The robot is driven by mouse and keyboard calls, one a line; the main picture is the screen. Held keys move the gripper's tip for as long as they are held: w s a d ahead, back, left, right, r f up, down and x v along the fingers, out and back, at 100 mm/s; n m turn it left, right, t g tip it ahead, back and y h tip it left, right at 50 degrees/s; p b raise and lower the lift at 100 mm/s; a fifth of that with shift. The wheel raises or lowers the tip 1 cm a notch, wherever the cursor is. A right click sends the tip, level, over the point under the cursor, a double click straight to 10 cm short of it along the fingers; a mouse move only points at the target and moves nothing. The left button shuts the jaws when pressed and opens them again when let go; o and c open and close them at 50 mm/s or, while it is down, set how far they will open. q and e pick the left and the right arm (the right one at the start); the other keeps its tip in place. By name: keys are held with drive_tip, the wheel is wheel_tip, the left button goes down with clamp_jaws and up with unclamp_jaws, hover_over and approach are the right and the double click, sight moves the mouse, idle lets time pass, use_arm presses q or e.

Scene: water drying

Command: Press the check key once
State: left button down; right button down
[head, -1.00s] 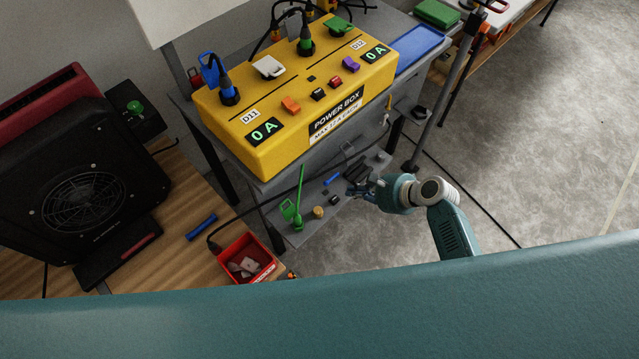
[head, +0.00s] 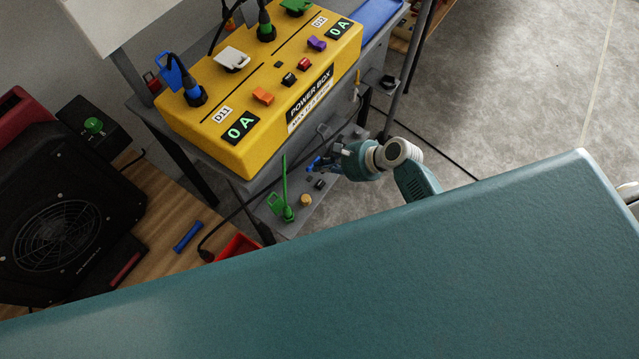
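The yellow power box (head: 205,143) stands on a grey stand in the upper middle of the head view. Its keys are an orange one (head: 263,96), a black one (head: 289,78), a red one (head: 304,64), a purple one (head: 317,44) and a tiny dark one (head: 278,64). No marking shows which is the check key. Both displays read 0 A. My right gripper (head: 318,164) is below and in front of the box, over the lower shelf, apart from all keys. Its fingers are too small and dark to tell open from shut. My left gripper is out of view.
The lower shelf (head: 290,228) holds a green tool (head: 284,190), a tan cylinder (head: 306,200) and small dark parts. A black fan unit (head: 60,225) and a blue cylinder (head: 187,237) are at left. A black cable hangs by the stand. Open floor lies right.

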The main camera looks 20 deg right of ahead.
sight(322, 185)
wheel_tip(322, 185, down, 7)
drive_tip(key=b, duration=0.6)
drive_tip(key=shift+r, duration=0.1)
drive_tip(key=shift+f+b, duration=0.3)
drive_tip(key=shift+f, duration=0.05)
drive_tip(key=shift+f, duration=0.15)
idle(0.6)
drive_tip(key=shift+f, duration=0.25)
drive_tip(key=shift+f, duration=0.4)
idle(0.6)
drive_tip(key=shift+r, duration=0.1)
drive_tip(key=shift+r+p, duration=0.75)
